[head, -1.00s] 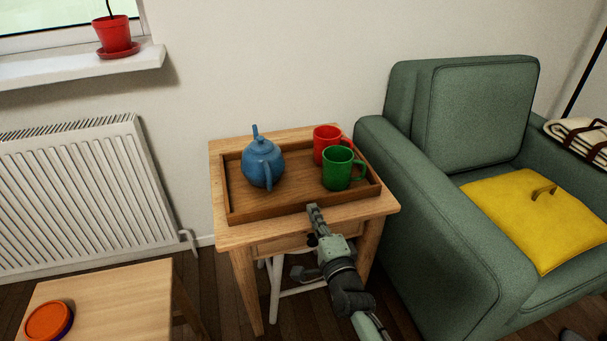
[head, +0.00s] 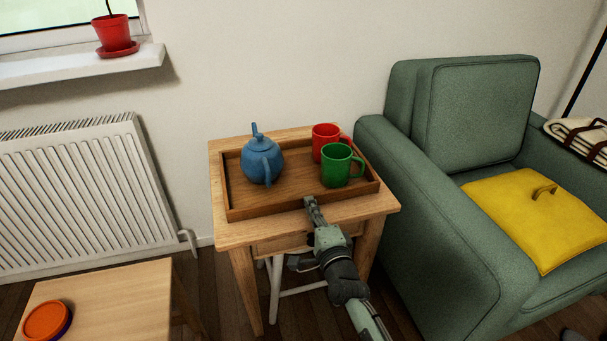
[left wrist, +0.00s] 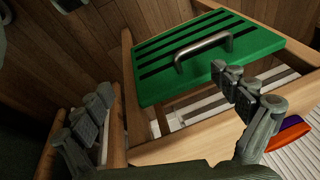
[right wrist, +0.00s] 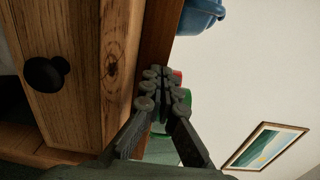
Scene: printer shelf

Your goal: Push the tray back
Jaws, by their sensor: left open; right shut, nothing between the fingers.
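The brown wooden tray (head: 262,212) lies on the small wooden side table (head: 232,236). It carries a blue teapot (head: 261,162) at left, and a red mug (head: 324,137) and a green mug (head: 337,166) at right. My right gripper (head: 309,202) is shut and empty, its tips at the tray's front wall; touching or just short of it, I cannot tell. In the right wrist view the shut fingers (right wrist: 160,90) point along the tray's wall, with the mugs partly hidden behind them. My left gripper (left wrist: 160,95) is open and empty, away from the tray and out of the head view.
A green armchair (head: 440,200) with a yellow cushion (head: 535,215) stands close at the table's right. A radiator (head: 75,200) is on the wall at left. A low table (head: 110,295) is at front left. A green slatted thing with a handle (left wrist: 205,50) shows in the left wrist view.

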